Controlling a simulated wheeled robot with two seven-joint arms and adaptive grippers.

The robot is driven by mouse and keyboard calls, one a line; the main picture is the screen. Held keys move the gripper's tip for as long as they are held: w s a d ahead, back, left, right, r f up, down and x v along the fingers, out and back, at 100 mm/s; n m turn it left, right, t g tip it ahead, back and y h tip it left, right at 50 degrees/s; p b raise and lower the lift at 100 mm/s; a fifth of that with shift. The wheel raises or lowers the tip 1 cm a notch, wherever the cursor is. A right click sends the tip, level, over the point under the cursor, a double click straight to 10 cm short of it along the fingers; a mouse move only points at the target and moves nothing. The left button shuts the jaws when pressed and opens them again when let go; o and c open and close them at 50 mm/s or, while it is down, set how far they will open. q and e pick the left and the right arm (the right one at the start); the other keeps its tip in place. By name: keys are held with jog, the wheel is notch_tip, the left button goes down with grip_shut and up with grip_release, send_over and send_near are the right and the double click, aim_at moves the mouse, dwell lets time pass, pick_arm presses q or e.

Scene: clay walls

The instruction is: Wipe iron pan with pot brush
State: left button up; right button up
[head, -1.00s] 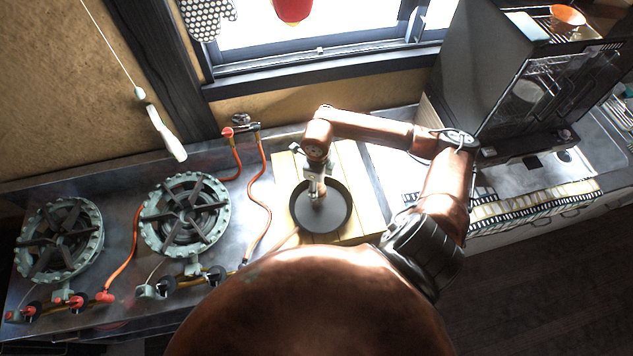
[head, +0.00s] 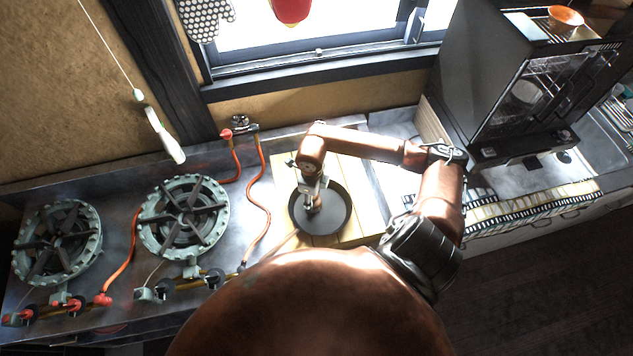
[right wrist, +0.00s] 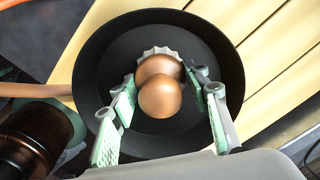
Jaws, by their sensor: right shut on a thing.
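The black iron pan (head: 336,215) sits on a light wooden board, its wooden handle pointing down-left. The right wrist view shows the pan (right wrist: 112,58) below my right gripper. My right gripper (head: 313,204) reaches down into the pan and is shut on the pot brush. The brush (right wrist: 160,97) has a rounded brown wooden grip and a pale bristle edge; it stands between the green-padded fingers. The bristles are at or just above the pan floor; contact is hard to tell. My left gripper is not in view.
The slatted wooden board (head: 356,228) lies under the pan. Two gas burners (head: 184,214) with orange hoses (head: 262,190) stand to the left on the metal counter. A dark oven (head: 500,100) stands at right, and a window is behind.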

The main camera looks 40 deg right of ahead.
jog(key=shift+w+d+b, duration=0.2)
jog(key=shift+d+b, duration=0.1)
jog(key=shift+d, duration=0.55)
jog(key=shift+d+r, duration=0.15)
jog(key=shift+d, duration=0.1)
jog(key=shift+a+r+p, duration=0.1)
jog(key=shift+r+p, duration=1.8)
jog(key=shift+r, duration=2.05)
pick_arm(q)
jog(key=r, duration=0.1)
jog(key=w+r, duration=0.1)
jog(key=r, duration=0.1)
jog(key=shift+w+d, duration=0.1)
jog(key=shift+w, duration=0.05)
